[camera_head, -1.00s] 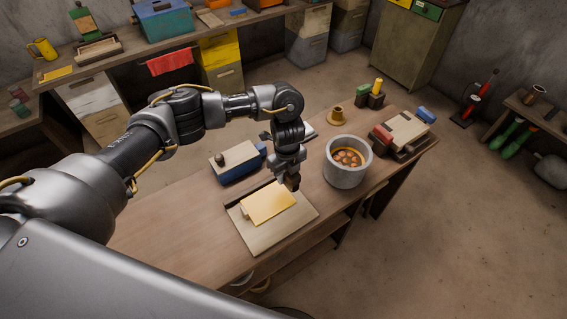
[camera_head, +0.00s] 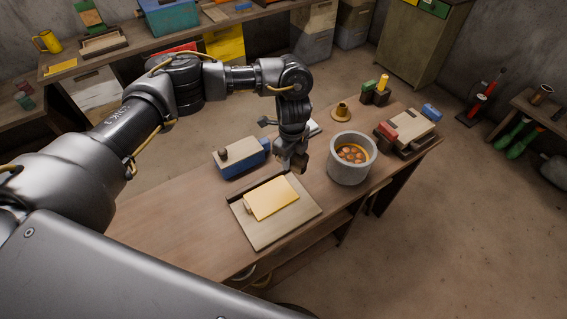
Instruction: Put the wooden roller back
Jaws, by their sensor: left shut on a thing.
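My left gripper (camera_head: 291,166) is above the table, beyond the back right edge of a pale board (camera_head: 272,236). It is shut on a small brown thing (camera_head: 304,161), which looks like the wooden roller; the fingers hide most of it. A yellow sheet or block (camera_head: 271,198) lies on the board, and a dark strip runs along the board's far side. My right gripper is not in view.
A grey pot (camera_head: 349,171) with orange round pieces stands right of the gripper. A blue box with a pale top (camera_head: 240,157) stands left of it. Behind are a brass-coloured spool (camera_head: 341,112) and a tan block (camera_head: 412,126). The table's left part is clear.

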